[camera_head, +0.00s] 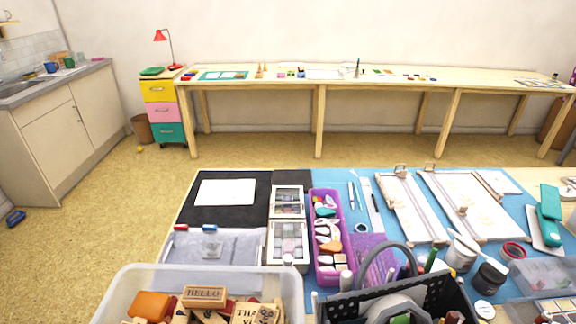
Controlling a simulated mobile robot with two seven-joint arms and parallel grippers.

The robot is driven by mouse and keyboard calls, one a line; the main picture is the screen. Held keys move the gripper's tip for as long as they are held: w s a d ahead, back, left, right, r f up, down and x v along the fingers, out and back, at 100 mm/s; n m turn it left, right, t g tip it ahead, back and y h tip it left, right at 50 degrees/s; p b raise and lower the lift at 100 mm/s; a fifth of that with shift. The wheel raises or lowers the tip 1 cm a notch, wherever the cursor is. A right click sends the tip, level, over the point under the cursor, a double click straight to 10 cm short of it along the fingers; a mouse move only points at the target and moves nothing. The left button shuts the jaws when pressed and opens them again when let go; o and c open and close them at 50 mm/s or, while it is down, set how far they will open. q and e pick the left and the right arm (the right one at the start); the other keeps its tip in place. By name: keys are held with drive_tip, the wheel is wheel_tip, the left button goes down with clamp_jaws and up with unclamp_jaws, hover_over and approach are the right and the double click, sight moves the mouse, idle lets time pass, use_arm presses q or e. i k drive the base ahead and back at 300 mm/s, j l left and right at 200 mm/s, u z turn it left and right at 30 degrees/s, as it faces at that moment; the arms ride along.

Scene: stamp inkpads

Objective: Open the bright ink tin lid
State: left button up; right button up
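Neither of my grippers is in view. I cannot tell for sure which thing is the bright ink tin. A small round red item (513,251) sits at the right of the near table, too small to tell whether it is a tin or whether it has a lid. Several tiny coloured pads (289,75) lie on the long wooden bench (318,88) against the far wall. More small red and dark pieces (418,77) lie farther right on that bench. Their lids cannot be made out.
The near table holds a clear bin (285,288) of wooden stamps, a black basket (455,300), a purple tray (318,208), paper trimmers (468,205) and jars (461,254). A drawer unit (160,91) stands left of the bench. Open floor (250,150) lies between bench and table.

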sight(275, 188)
drive_tip(key=i+j+z, duration=0.5)
drive_tip(key=j, duration=0.25)
drive_tip(key=i+j+z, duration=0.25)
drive_tip(key=j, duration=0.25)
drive_tip(key=i+j+z, duration=0.2)
drive_tip(key=j, duration=0.3)
drive_tip(key=i+j+z, duration=0.25)
drive_tip(key=j, duration=0.3)
drive_tip(key=i+j+z, duration=0.25)
drive_tip(key=j, duration=0.3)
drive_tip(key=j+z, duration=0.25)
drive_tip(key=j, duration=0.3)
drive_tip(key=j+z, duration=0.25)
drive_tip(key=j, duration=0.3)
